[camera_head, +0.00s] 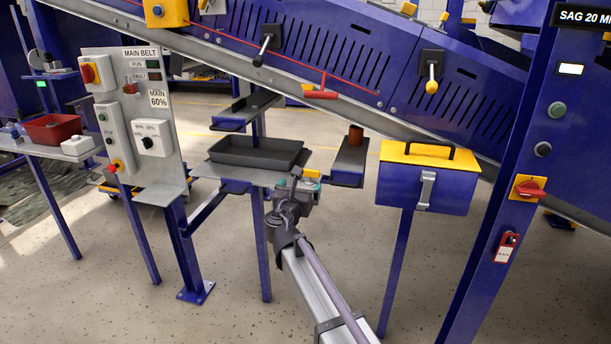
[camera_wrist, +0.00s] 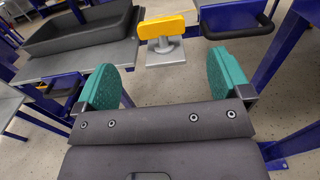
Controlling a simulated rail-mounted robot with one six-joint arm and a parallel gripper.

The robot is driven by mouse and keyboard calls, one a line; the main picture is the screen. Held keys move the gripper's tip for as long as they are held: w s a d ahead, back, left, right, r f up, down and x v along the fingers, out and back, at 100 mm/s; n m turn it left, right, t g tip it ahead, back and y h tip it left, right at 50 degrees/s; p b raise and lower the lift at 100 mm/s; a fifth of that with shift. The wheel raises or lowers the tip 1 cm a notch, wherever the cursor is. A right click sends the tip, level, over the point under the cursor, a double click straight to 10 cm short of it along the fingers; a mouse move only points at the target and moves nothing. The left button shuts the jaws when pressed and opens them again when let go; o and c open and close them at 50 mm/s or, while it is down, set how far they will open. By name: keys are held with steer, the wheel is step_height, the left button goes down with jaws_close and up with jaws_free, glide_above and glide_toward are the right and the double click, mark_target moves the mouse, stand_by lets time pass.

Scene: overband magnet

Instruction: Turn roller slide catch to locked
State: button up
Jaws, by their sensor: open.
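A yellow handle on a grey metal block (camera_wrist: 165,27) lies straight ahead of my gripper in the wrist view. It looks like the catch, but no label on it is readable. In the head view its yellow part (camera_head: 311,173) shows at the right end of the tray shelf. My gripper (camera_wrist: 165,78) has its two teal fingers wide apart with nothing between them. The yellow handle is beyond the fingertips, apart from them. In the head view my gripper (camera_head: 294,184) is at the shelf's front edge and partly hides the catch's mount.
A black tray (camera_head: 255,152) sits on the shelf left of the catch. Conveyor levers (camera_head: 432,72) are above. A control panel (camera_head: 135,115) stands left.

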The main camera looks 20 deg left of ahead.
mark_target(308, 173)
steer(key=w, duration=0.6)
steer(key=w+a, duration=0.1)
steer(key=w, duration=0.2)
steer(key=c, duration=0.9)
